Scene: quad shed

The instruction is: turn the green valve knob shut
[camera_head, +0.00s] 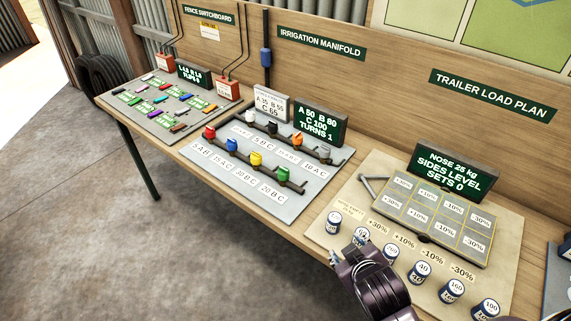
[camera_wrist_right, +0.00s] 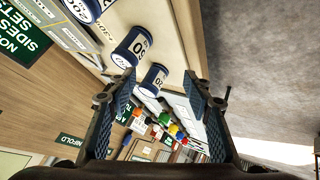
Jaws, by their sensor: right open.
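The green valve knob (camera_head: 283,174) stands at the front right of the irrigation panel (camera_head: 300,206), in a row with red, blue and yellow knobs. It also shows small and far off in the right wrist view (camera_wrist_right: 173,129). My right gripper (camera_head: 335,257) is at the bench's front edge, beside the weight cans and well to the right of the green knob. Its jaws are open and empty in the right wrist view (camera_wrist_right: 160,82), with cans beyond the fingertips. My left gripper is not in view.
Numbered cans (camera_head: 391,253) stand in a row on the trailer load board (camera_head: 345,197), close to my right gripper. Signs (camera_head: 320,122) stand behind the irrigation panel. The switchboard panel (camera_head: 160,130) lies at the left. The floor (camera_head: 80,220) before the bench is clear.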

